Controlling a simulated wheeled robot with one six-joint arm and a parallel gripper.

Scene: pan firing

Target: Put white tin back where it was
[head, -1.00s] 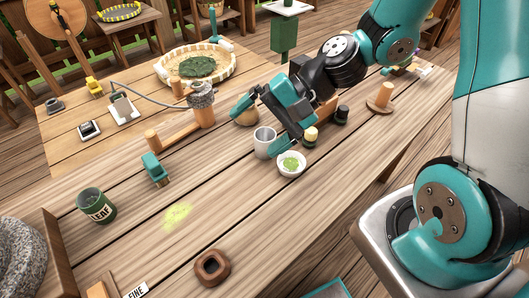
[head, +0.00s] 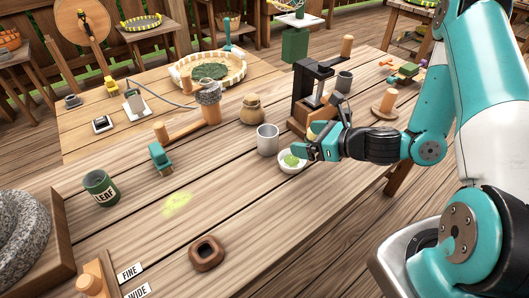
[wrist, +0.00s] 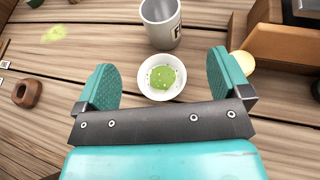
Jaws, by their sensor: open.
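A pale grey-white tin (head: 267,140) stands upright on the wooden table, right of the middle. In the wrist view the tin (wrist: 160,22) shows beyond the bowl, with part of a dark letter on its side. A small white bowl (head: 291,166) with green powder is close in front of it; it also shows in the wrist view (wrist: 148,85). My gripper (head: 313,148) is open and empty, low beside the bowl on its right. In the wrist view its two teal fingers (wrist: 163,80) show either side of the bowl, apart from the tin.
A clay jar (head: 253,110) stands beyond the tin. A green LEAF tin (head: 101,189), a light green patch (head: 176,203) and a square wooden ring (head: 207,254) are left. The table's front middle is clear.

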